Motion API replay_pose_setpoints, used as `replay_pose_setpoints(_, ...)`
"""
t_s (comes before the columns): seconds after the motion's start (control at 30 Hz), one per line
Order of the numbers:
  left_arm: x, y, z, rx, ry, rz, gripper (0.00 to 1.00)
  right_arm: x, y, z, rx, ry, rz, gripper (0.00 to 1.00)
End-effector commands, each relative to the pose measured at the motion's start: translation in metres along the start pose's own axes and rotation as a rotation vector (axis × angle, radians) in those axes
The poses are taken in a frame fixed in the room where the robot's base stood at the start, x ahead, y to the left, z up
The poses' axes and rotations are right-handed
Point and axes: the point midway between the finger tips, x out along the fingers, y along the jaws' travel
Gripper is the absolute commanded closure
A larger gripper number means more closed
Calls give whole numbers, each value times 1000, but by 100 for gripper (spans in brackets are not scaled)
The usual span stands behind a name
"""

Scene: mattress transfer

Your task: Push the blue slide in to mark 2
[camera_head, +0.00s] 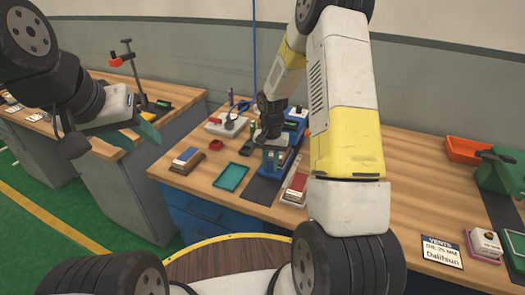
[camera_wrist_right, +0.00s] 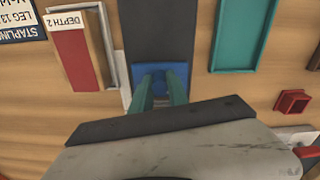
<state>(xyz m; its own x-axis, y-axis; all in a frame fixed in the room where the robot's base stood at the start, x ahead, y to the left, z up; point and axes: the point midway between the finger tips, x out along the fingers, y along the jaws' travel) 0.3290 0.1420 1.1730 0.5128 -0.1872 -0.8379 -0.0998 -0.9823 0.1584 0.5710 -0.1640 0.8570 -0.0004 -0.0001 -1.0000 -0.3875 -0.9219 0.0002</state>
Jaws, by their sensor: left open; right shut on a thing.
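The blue slide (camera_wrist_right: 137,72) lies at the near end of a dark strip in the right wrist view. My right gripper (camera_wrist_right: 160,84) has its two green fingers closed about a blue raised part of it. In the head view my right gripper (camera_head: 272,160) reaches down to a blue fixture (camera_head: 291,157) on the wooden bench; the arm and fingers hide part of it. A card reading "DEPTH 2" (camera_wrist_right: 98,48) lies beside the strip on a red block. I cannot make out mark 2 on the slide's track. My left gripper (camera_head: 112,142) is open and empty, left of the bench.
A teal tray (camera_head: 231,178) and a red-and-white block (camera_head: 296,187) flank the dark strip (camera_head: 262,190). A blue-and-brown block (camera_head: 187,160) and small red piece (camera_head: 216,145) lie left. An orange bin (camera_head: 468,150) stands right.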

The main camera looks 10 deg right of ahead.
Motion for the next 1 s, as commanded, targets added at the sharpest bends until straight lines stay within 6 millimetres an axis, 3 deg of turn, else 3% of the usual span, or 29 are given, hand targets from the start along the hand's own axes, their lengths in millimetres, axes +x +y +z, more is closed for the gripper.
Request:
replay_pose_setpoints(0.8,0,0,0,0,0,0,59,-1,0,-1,0,1,0,100)
replay_pose_setpoints(1.0,0,0,0,0,0,0,59,0,4,-24,2,3,-1,100)
